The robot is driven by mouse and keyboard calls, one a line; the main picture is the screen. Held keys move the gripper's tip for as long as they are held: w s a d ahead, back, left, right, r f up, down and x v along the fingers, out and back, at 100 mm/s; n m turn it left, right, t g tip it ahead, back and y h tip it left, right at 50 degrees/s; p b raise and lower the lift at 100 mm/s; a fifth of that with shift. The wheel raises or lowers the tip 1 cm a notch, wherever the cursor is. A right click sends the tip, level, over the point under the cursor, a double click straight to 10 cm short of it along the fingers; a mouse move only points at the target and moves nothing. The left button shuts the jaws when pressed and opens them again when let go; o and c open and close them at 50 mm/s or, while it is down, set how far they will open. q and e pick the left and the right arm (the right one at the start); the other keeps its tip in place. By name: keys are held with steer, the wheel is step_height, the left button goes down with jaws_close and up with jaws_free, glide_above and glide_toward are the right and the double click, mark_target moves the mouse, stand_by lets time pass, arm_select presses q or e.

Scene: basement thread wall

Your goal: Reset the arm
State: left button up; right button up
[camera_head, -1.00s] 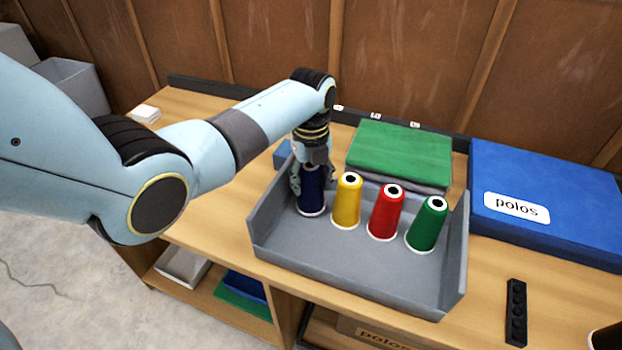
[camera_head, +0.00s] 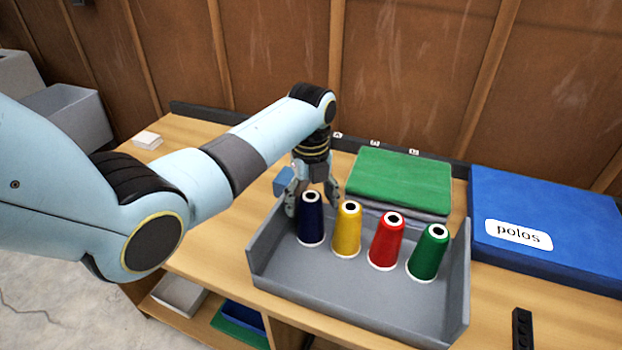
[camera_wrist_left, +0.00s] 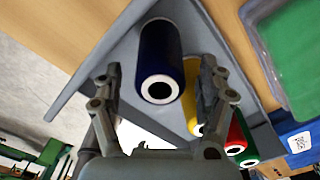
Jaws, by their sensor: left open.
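My left gripper (camera_head: 313,200) is open above and just behind the navy thread cone (camera_head: 311,219), its fingers apart and pointing down. In the left wrist view the navy cone (camera_wrist_left: 160,62) stands between the two spread fingers (camera_wrist_left: 158,80), with a gap on each side. The navy cone stands upright in a grey tray (camera_head: 340,289). A yellow cone (camera_head: 347,230), a red cone (camera_head: 386,242) and a green cone (camera_head: 429,253) stand in a row to its right in the same tray. My right gripper is out of view.
A folded green cloth (camera_head: 402,177) lies behind the tray. A blue stack labelled polos (camera_head: 560,225) lies to the right. A black strip (camera_head: 522,330) lies on the wooden table (camera_head: 215,255) at front right.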

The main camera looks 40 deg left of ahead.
arm_select(q)
step_height(320, 180, up, 9)
steer(key=s+d+f+n+t, duration=0.1)
steer(key=s+f+n, duration=0.2)
steer(key=s+n, duration=0.75)
steer(key=s+d+r+n+t+y, duration=0.1)
steer(key=s+r+n, duration=0.2)
steer(key=s+n, duration=0.45)
steer(key=s+d+r+n+t, duration=0.1)
steer(key=s+r+n+t, duration=0.1)
steer(key=s+n, duration=0.5)
steer(key=s+a+f+m+g+b, duration=0.15)
steer(key=f+b, duration=0.25)
steer(key=f, duration=1.4)
steer(key=s+a+f+b, duration=0.15)
steer(key=f+b, duration=0.35)
steer(key=f, duration=1.3)
steer(key=s+f+g+b, duration=0.1)
steer(key=s+f+b, duration=0.4)
steer(key=s+f, duration=1.3)
step_height(320, 180, down, 2)
steer(key=shift+s+a+f+b, duration=0.15)
steer(key=shift+s+f+b, duration=0.15)
steer(key=shift+s, duration=0.1)
